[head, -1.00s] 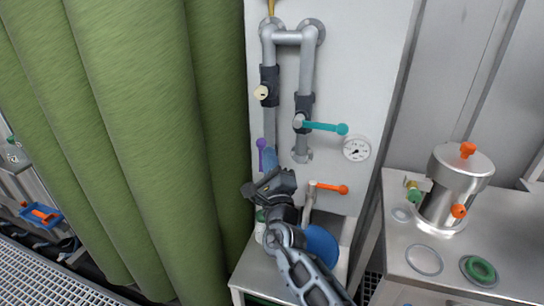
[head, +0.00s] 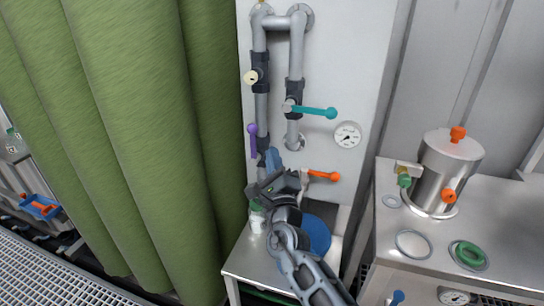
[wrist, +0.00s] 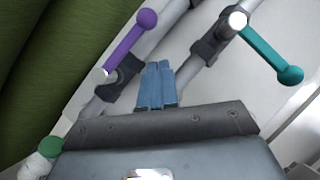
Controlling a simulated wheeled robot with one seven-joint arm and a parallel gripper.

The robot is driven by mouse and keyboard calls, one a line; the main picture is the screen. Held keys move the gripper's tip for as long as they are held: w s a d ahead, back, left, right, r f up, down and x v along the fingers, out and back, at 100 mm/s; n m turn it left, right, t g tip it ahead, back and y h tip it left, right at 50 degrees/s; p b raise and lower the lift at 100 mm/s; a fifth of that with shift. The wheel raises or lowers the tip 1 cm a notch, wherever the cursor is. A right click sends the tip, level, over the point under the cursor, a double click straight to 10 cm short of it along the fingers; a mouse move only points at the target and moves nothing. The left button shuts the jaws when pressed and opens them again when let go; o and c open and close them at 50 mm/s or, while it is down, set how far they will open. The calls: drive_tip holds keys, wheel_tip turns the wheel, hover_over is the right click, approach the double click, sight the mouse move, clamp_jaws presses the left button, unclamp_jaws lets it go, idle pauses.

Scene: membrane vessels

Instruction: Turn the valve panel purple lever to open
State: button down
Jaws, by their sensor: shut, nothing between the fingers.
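The purple lever (head: 253,142) is on the left pipe of the white valve panel (head: 358,65). In the head view it stands upright along the pipe, with its ball end at the top. In the wrist view the purple lever (wrist: 131,39) slants up and right from its dark valve body (wrist: 120,77). My gripper (head: 272,160) is just right of and below the lever in the head view. Its blue fingers are closed together and empty in the wrist view (wrist: 157,70), pointing between the two pipes and apart from the lever.
A teal lever (head: 315,111) extends right on the right pipe, with an orange lever (head: 322,175) below. A gauge (head: 347,135) is at the panel's right. A green curtain (head: 150,130) hangs close on the left. A steel vessel (head: 443,175) stands on the right bench.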

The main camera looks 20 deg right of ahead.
drive_tip(key=s+f+m+g+y, duration=0.1)
drive_tip(key=s+f+m+g, duration=0.1)
drive_tip(key=s+f+m, duration=0.75)
drive_tip(key=s+f+m+g+y+b, duration=0.15)
drive_tip(key=s+m, duration=0.35)
drive_tip(key=s, duration=0.9)
drive_tip(key=s+f+m+g, duration=0.3)
drive_tip(key=s+f+m, duration=0.35)
drive_tip(key=s, duration=0.45)
drive_tip(key=s+d+r+m, duration=0.1)
drive_tip(key=s+r+m, duration=0.6)
drive_tip(key=s+m, duration=0.3)
drive_tip(key=s+d+r+m, duration=0.2)
drive_tip(key=s+r+m, duration=0.5)
drive_tip(key=s+m, duration=0.4)
drive_tip(key=m+y, duration=0.1)
drive_tip(key=m, duration=0.2)
drive_tip(key=shift+d+g, duration=0.25)
drive_tip(key=shift+g, duration=0.1)
